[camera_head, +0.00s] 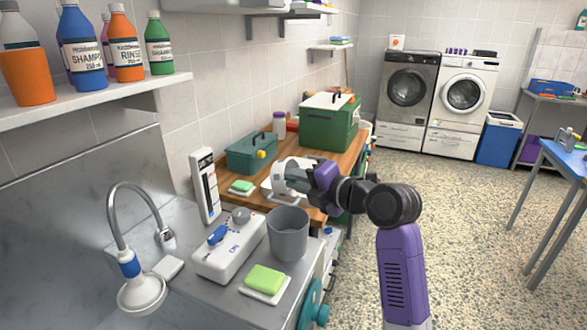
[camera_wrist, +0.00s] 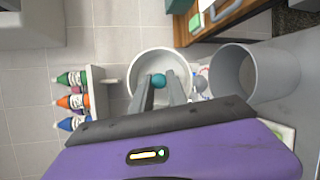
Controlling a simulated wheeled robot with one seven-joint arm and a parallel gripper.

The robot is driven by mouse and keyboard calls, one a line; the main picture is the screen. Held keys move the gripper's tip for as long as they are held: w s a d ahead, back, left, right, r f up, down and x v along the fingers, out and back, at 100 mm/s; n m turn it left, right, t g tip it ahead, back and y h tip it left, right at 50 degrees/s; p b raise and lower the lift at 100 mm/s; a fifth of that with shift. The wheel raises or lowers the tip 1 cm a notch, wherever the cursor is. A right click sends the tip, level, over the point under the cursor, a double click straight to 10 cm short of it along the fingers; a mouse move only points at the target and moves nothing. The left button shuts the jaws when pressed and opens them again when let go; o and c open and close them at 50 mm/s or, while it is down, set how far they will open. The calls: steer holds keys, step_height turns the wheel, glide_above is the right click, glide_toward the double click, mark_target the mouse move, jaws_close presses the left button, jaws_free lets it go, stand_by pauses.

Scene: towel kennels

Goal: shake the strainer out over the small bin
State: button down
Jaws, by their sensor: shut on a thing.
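My gripper (camera_head: 311,178) is shut on a white, round strainer (camera_head: 291,171) and holds it in the air. In the wrist view the strainer's pale rim (camera_wrist: 134,72) shows beyond my fingertips (camera_wrist: 161,88), with a small teal round part between them. Whether anything lies in the strainer is not clear. The small bin (camera_head: 288,238), a grey open cylinder, stands upright on the grey counter. In the head view the strainer is above the bin's rim in the picture; in the wrist view the bin (camera_wrist: 262,76) appears to the right of the strainer, apart from it.
A white switch box (camera_head: 228,252) and a green sponge on a dish (camera_head: 265,281) stand close to the bin. A white upright gauge (camera_head: 205,185) and a hose with a spray head (camera_head: 141,293) are at left. Bottles line the shelf (camera_head: 95,97). A teal toolbox (camera_head: 250,155) stands behind.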

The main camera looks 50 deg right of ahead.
mark_target(287, 161)
steer(key=shift+r+g+p, duration=0.6)
steer(key=shift+p, duration=1.2)
steer(key=g+p, duration=0.1)
steer(key=p, duration=0.3)
steer(key=r+n+g+p, duration=0.1)
steer(key=g+p, duration=0.1)
steer(key=p, duration=0.1)
steer(key=r+g+h+p, duration=0.1)
steer(key=p, duration=0.3)
steer(key=shift+w+a+r+n+g+p, duration=0.2)
steer(key=shift+w+n+g+p, duration=0.1)
steer(key=shift+w+g, duration=0.1)
steer(key=shift+w+r+g+p, duration=0.1)
steer(key=shift+r+g+p, duration=0.1)
steer(key=shift+g+p, duration=0.15)
steer(key=shift+w+r+n+g+h, duration=0.1)
steer(key=shift+r+n+g+h, duration=0.15)
steer(key=shift+g, duration=0.6)
steer(key=shift+w+r+n+g+h, duration=0.1)
steer(key=shift+r+n+g+h, duration=0.25)
steer(key=shift+g, duration=0.65)
steer(key=shift+r+g, duration=0.25)
steer(key=shift+g, duration=0.05)
steer(key=shift+w+r, duration=0.25)
steer(key=shift+r, duration=0.2)
steer(key=shift+g, duration=0.4)
